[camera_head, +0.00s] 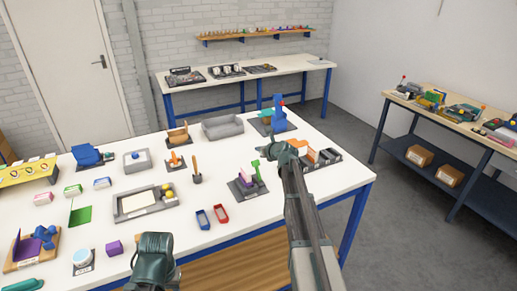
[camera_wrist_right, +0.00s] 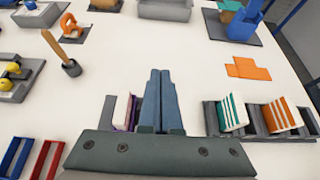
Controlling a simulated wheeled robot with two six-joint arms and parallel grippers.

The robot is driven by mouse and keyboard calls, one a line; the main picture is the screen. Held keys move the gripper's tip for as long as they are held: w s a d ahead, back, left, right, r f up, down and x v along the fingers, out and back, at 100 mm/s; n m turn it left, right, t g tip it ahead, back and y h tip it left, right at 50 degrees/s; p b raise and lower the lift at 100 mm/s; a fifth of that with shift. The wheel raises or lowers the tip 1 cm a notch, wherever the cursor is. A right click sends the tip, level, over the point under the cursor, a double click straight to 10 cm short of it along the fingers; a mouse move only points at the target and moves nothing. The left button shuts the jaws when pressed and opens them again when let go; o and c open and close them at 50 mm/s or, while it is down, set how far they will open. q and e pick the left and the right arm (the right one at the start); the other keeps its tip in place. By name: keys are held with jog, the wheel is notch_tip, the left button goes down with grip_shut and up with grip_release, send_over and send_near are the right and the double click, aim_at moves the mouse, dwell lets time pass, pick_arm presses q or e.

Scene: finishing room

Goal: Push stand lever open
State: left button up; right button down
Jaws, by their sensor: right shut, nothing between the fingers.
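A small dark stand (camera_head: 247,188) holds purple and pale pieces, with an upright green part (camera_head: 256,170) like a lever; I cannot tell how far it is turned. In the right wrist view the stand's purple piece (camera_wrist_right: 133,113) shows just left of my fingers, which hide the rest. My right gripper (camera_wrist_right: 160,75) is shut and empty, above the table beside the stand; in the head view it is right of the green part. Whether it touches is unclear. My left gripper (camera_head: 155,248) is low at the table's front edge, its fingers not clear.
A dark rack (camera_wrist_right: 262,124) with orange and green-striped blocks lies right of my right gripper, with a flat orange piece (camera_wrist_right: 248,69) behind. A blue fixture (camera_head: 279,114) and grey tray (camera_head: 222,127) stand farther back. Red (camera_head: 221,213) and blue (camera_head: 203,219) bins lie in front.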

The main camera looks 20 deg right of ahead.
pick_arm(q)
notch_tip(320, 180, up, 5)
jog(key=p, duration=0.3)
jog(key=shift+f, duration=0.2)
pick_arm(e)
jog(key=r, duration=0.2)
jog(key=s+r, duration=0.1)
jog(key=r, duration=0.1)
jog(key=shift+r, duration=0.35)
